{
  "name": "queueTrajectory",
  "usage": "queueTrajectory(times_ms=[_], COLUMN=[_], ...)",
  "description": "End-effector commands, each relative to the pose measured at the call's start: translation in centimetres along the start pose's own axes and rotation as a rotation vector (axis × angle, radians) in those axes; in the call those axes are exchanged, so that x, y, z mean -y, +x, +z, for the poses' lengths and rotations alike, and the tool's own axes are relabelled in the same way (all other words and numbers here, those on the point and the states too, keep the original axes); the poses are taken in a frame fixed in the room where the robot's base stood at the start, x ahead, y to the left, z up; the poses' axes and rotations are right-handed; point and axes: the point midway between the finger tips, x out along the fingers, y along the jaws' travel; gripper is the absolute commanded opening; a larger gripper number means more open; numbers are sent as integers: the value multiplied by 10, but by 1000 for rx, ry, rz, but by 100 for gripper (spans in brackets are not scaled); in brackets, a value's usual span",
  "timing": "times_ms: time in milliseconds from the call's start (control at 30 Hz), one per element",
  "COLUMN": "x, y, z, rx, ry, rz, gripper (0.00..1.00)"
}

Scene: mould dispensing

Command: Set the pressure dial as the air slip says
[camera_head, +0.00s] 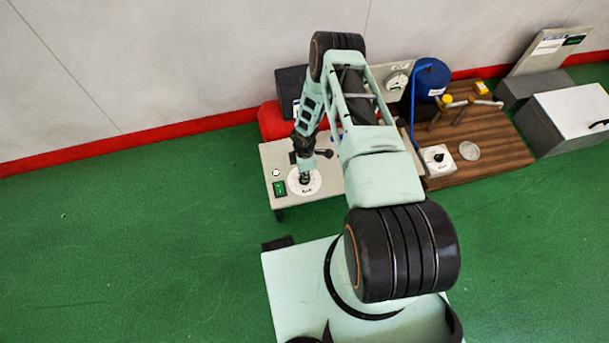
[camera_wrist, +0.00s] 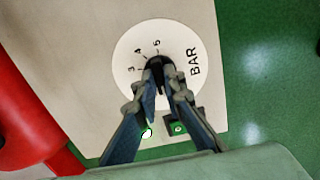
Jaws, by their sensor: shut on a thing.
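The pressure dial is a white disc (camera_head: 313,187) on the pale bench top. In the wrist view the dial face (camera_wrist: 128,57) shows the marks 3, 4 and 5 and the word BAR. A black knob (camera_wrist: 157,60) stands at its centre. My gripper (camera_wrist: 161,75) is shut on this knob, and my fingers cover part of the face. The head view shows my gripper (camera_head: 304,178) pointing down at the dial. I cannot tell which mark the knob points to. A board (camera_head: 548,45) with a paper on it leans at the back right; its writing is too small to read.
A green switch (camera_head: 279,189) and a white round light (camera_head: 276,173) sit beside the dial. A red cylinder (camera_head: 272,120) lies behind the bench. To the right are a wooden table (camera_head: 505,150), a blue drum (camera_head: 432,77) and a white box (camera_head: 575,115). The green floor at left is clear.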

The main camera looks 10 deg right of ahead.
Motion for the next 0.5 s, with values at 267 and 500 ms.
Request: queueTrajectory(times_ms=[267, 500], x=[0, 0], y=[3, 2], z=[0, 0], rx=[2, 0], ry=[254, 483], rz=[0, 1], gripper=[0, 0])
